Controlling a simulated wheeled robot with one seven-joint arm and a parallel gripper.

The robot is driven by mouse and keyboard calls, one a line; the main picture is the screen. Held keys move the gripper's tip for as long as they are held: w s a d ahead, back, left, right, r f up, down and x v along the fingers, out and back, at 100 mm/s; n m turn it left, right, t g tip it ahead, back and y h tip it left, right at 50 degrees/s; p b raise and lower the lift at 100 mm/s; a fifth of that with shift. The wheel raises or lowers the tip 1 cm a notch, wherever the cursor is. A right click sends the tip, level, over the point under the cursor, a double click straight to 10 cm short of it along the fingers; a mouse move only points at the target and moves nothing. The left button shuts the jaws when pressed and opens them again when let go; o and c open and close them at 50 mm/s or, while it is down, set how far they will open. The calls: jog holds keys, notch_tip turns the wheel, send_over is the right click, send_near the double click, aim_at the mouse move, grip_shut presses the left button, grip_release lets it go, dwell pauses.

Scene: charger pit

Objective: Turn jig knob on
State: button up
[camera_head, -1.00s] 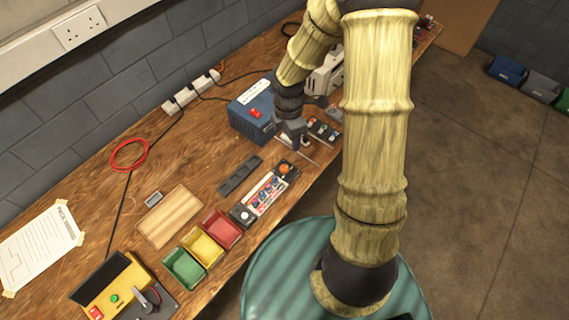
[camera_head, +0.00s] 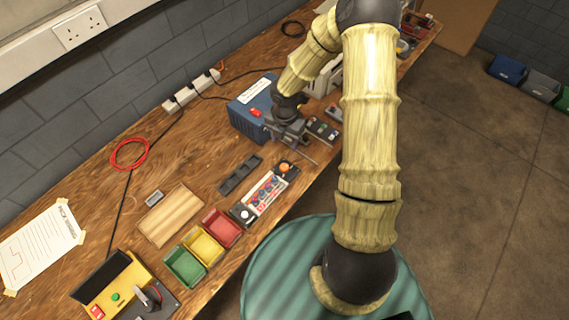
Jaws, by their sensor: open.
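A narrow panel (camera_head: 264,193) lies near the bench's front edge, with a round orange knob (camera_head: 286,167) at its far end and a round white knob (camera_head: 244,214) at its near end. A yellow jig box (camera_head: 122,284) with a dark raised lid, a green button, a red part and a grey lever stands at the lower left. I cannot tell which of these is the jig knob or how it is set. My gripper (camera_head: 294,142) is open, beside the blue box and beyond the orange knob, apart from it. My arm hides part of the bench behind it.
A blue box (camera_head: 250,122) with a red switch stands close to my gripper. A dark tray (camera_head: 240,174), red (camera_head: 223,228), yellow (camera_head: 203,246) and green bins (camera_head: 184,267) and a wooden board (camera_head: 170,215) lie nearer. Small parts (camera_head: 323,128) sit right of my gripper.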

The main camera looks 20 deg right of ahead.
aim_at(284, 166)
notch_tip(284, 166, down, 15)
jog(key=shift+r+p, duration=0.1)
jog(key=shift+p, duration=0.2)
jog(key=c, duration=1)
